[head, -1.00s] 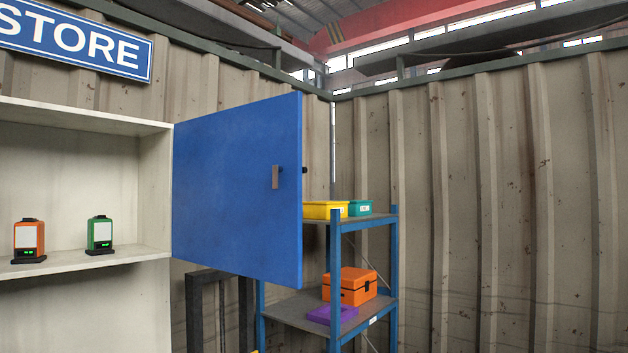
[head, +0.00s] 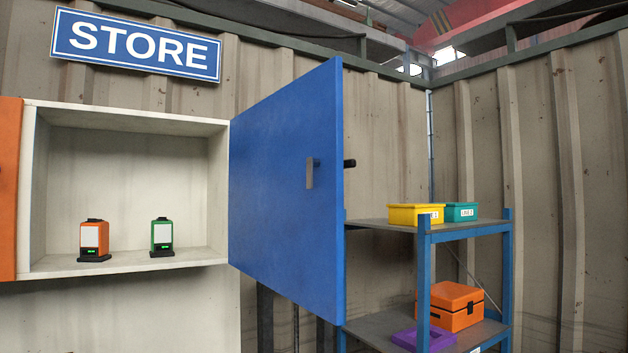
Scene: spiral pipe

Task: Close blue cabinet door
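The blue cabinet door (head: 280,190) stands wide open, hinged at the right side of the white cabinet (head: 125,115). A grey handle (head: 310,173) sits on its visible face near the free edge, and a dark knob (head: 349,163) sticks out beyond that edge. The cabinet interior is exposed. An orange device (head: 93,240) and a green device (head: 162,237) stand upright on its floor, clear of the opening's right side. My gripper is not in the head view.
An orange panel (head: 10,190) is at the cabinet's left side. A blue-framed shelf (head: 424,285) stands right of and behind the door, with a yellow bin (head: 412,214), a teal bin (head: 461,211), an orange case (head: 456,305) and a purple item (head: 424,339).

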